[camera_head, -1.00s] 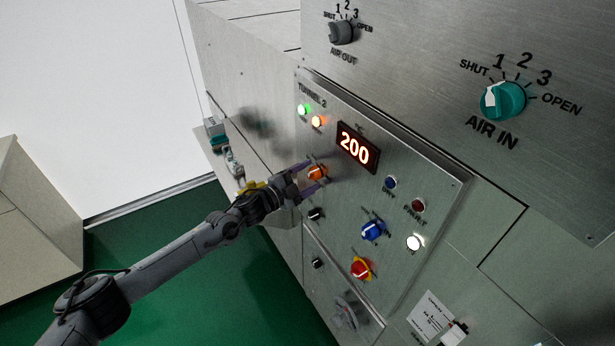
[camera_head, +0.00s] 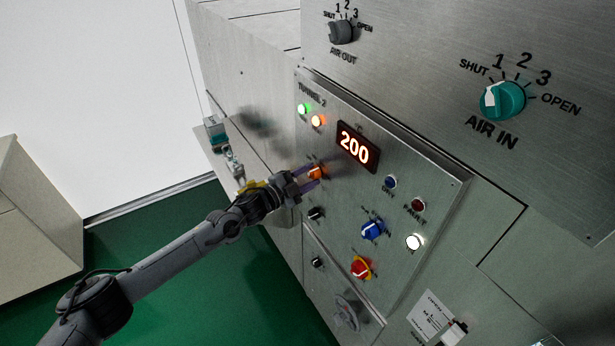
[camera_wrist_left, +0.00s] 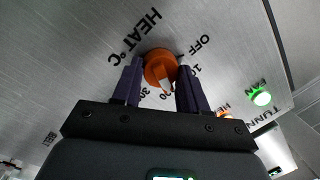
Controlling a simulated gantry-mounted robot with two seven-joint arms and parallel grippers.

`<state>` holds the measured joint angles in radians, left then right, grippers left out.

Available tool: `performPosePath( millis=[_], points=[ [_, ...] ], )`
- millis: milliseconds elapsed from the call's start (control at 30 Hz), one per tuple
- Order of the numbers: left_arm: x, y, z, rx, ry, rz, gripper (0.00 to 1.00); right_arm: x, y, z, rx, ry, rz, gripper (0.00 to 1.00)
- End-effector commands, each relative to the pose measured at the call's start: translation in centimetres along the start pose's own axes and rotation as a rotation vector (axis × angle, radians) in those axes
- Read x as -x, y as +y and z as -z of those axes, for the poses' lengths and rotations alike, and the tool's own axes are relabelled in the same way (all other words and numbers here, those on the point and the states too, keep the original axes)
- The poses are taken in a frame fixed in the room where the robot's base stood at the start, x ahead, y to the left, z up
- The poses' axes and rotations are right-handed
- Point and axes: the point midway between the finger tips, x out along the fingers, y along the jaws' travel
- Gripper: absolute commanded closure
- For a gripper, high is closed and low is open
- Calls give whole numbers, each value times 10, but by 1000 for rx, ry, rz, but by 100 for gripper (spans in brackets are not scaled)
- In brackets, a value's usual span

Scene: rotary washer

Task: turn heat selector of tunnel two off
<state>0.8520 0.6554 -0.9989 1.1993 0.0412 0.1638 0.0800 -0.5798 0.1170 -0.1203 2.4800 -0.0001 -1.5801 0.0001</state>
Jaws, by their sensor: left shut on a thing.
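The orange heat selector (camera_head: 317,172) is on the tunnel 2 panel, below the lit display reading 200. It shows larger in the left wrist view (camera_wrist_left: 160,66), with HEAT, OFF and numbers printed around it. Its pale pointer mark faces the numbers on the gripper's side, away from OFF; the exact number is partly hidden. My left gripper (camera_head: 308,180) has its two purple fingers on either side of the selector, shut on it; they also show in the left wrist view (camera_wrist_left: 159,88). My right gripper is not in view.
A green lamp (camera_head: 302,109) and an orange lamp (camera_head: 316,121) are lit above the selector. A blue knob (camera_head: 373,230), a red and yellow knob (camera_head: 361,268) and a black knob (camera_head: 316,214) sit lower on the panel. A teal AIR IN knob (camera_head: 502,100) is at upper right.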

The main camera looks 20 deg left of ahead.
Motion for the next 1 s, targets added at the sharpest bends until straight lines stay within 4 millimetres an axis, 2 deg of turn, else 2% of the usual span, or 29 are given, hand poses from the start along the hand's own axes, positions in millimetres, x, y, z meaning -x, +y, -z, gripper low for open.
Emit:
performPosePath(
  millis=[267, 1000],
  points=[
    [0, -2, 1, 156, -12, -16, 88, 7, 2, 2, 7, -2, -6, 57],
    [0, -5, 2, 844, -63, -93, 88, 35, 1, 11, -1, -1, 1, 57]
  ],
)
